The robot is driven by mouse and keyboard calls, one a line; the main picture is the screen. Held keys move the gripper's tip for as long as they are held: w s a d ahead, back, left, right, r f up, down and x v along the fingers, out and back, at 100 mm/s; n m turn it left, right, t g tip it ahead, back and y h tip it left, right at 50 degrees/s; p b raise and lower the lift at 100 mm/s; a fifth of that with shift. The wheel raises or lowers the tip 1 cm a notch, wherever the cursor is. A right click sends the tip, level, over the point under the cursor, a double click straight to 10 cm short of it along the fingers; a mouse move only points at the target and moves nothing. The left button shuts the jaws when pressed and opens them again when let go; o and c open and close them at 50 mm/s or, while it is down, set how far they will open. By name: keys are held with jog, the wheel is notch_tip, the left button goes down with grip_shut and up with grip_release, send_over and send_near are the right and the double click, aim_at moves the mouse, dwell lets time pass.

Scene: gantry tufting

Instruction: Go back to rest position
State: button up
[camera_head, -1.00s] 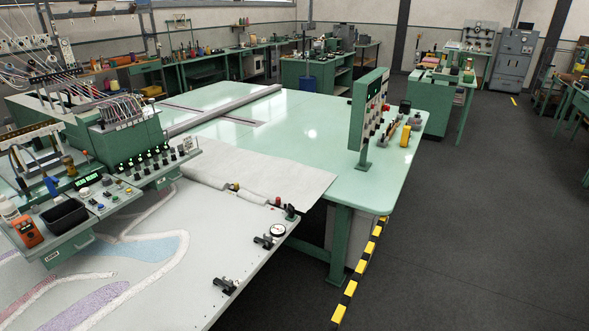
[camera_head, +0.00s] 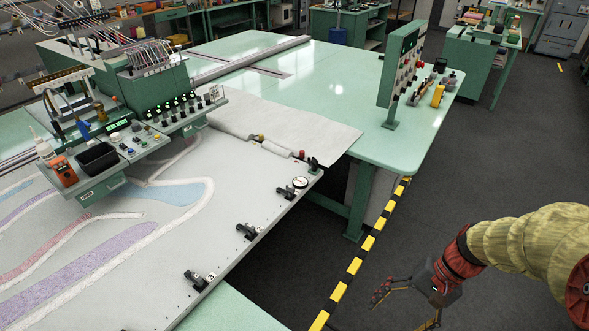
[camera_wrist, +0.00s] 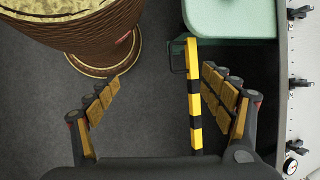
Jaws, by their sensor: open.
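My gripper (camera_head: 405,305) is at the lower right of the head view, at the end of my yellow-sleeved arm. It is open and empty, over the dark floor to the right of the striped floor line. In the wrist view my gripper (camera_wrist: 160,85) shows its two padded fingers spread wide apart, with nothing between them but floor and part of the striped line.
The tufting frame's white cloth (camera_head: 215,225) has clamps (camera_head: 248,231) along its near edge. A green table (camera_head: 330,85) with a control panel (camera_head: 402,65) stands behind. A yellow-black line (camera_head: 368,243) marks the floor. Open floor (camera_head: 500,150) lies to the right.

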jog(key=s+a+r+n+t+h, duration=0.1)
jog(key=a+r+n+t+h, duration=0.1)
jog(key=r, duration=0.7)
jog(key=s+a+r+n+t+h, duration=0.1)
jog(key=a+r+n+t+h, duration=0.2)
jog(key=r, duration=0.7)
jog(key=shift+s+a+n+t, duration=0.25)
jog(key=shift+a+n+t, duration=0.1)
jog(key=shift+n+t, duration=0.75)
